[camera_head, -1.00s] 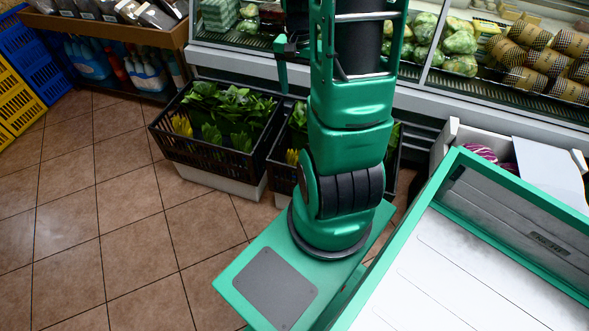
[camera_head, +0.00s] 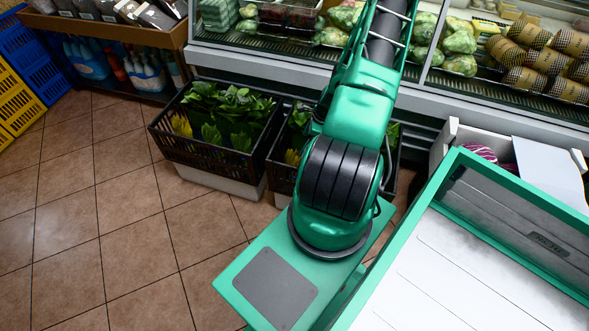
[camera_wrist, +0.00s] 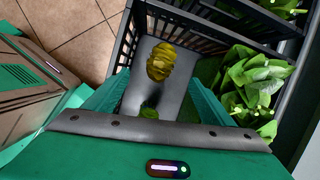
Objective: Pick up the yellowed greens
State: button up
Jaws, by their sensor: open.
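In the wrist view, a bunch of yellowed greens (camera_wrist: 160,62) shows in the middle, inside a black slatted crate (camera_wrist: 126,45). My gripper (camera_wrist: 155,85) is open above the crate, and the yellowed bunch appears between its parts; I cannot tell whether they touch. Green leafy bunches (camera_wrist: 250,80) lie at the right of the crate. My arm covers much of the second crate, and my gripper is hidden there.
A refrigerated display (camera_head: 460,85) with wrapped produce runs behind the crates. A white crate (camera_head: 455,135) with purple produce stands at the right. Another black crate edge (camera_wrist: 235,20) adjoins in the wrist view. Tiled floor (camera_head: 120,220) is free at the left.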

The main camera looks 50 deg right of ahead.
notch_tip(320, 180, down, 5)
jog(key=m, duration=0.1)
jog(key=m+t, duration=0.1)
jog(key=shift+w+r+m, duration=0.15)
jog(key=shift+m, duration=0.25)
jog(key=shift+x, duration=5.25)
jog(key=c, duration=1.9)
